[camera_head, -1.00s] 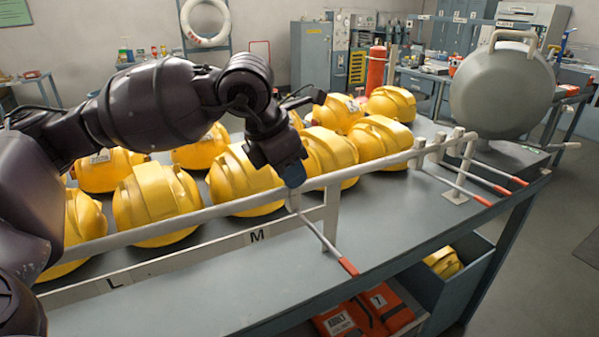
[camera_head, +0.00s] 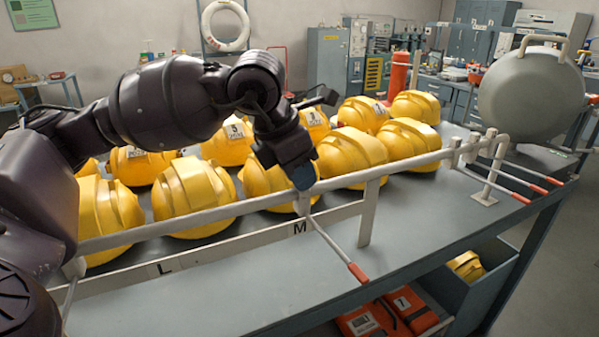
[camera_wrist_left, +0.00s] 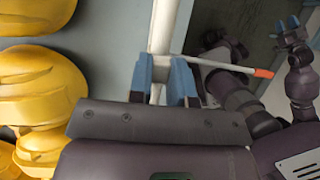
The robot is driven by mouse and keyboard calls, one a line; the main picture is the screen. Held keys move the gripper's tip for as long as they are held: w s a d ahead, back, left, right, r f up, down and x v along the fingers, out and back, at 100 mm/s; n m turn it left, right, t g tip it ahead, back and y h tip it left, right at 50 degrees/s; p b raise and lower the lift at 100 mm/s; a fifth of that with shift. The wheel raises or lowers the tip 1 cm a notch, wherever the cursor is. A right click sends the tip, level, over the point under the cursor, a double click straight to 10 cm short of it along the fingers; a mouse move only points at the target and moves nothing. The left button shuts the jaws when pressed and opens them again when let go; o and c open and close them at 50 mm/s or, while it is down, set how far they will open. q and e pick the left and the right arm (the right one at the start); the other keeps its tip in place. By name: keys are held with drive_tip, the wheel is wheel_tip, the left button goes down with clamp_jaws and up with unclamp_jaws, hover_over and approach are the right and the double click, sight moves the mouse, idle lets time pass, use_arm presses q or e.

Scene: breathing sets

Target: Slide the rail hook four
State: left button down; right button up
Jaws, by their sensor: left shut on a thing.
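The pale rail (camera_head: 235,211) runs along the front of the grey table. A hook with a thin rod and a red tip (camera_head: 357,272) hangs on it above the letter M. My left gripper (camera_head: 303,182) is shut on this hook's top at the rail. In the left wrist view its blue fingers (camera_wrist_left: 162,76) close on the hook around the rail, and the red-tipped rod (camera_wrist_left: 225,66) points right. Several other red-tipped hooks (camera_head: 520,197) sit together at the rail's right end. No number shows on the hooks. My right gripper (camera_wrist_left: 287,30) appears small in the left wrist view, fingers apart, empty.
Rows of yellow breathing sets (camera_head: 193,195) stand close behind the rail. A rail post (camera_head: 369,212) stands right of the held hook. A round grey vessel (camera_head: 531,90) stands at the far right end. Orange cases (camera_head: 372,320) lie under the table.

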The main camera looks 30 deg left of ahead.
use_arm(q)
drive_tip(key=c, duration=1)
unclamp_jaws()
drive_tip(key=shift+c, duration=0.2)
drive_tip(key=v, duration=1.1)
drive_tip(key=shift+p, duration=0.3)
